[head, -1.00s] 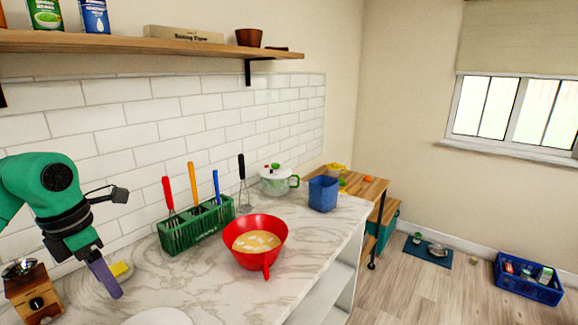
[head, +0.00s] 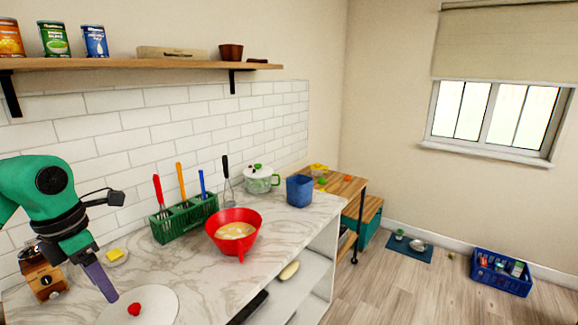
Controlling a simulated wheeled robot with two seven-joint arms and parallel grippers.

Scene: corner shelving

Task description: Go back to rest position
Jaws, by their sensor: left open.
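My left gripper (head: 100,283) comes in from the left on a green arm. It is open and seems empty, above the marble counter (head: 205,282) at the near left. It is close to the left rim of a white round plate (head: 155,310) with a red piece of food (head: 134,309) on it. I cannot tell how high above the counter the fingertips are. My right gripper is not in the picture.
A wooden coffee grinder (head: 41,277) stands left of my gripper, a yellow block (head: 115,253) on a small dish behind it. A red bowl (head: 219,229), green utensil rack (head: 172,231), blue container (head: 299,191) and lidded pot (head: 259,182) stand further right. A wall shelf (head: 130,64) hangs above.

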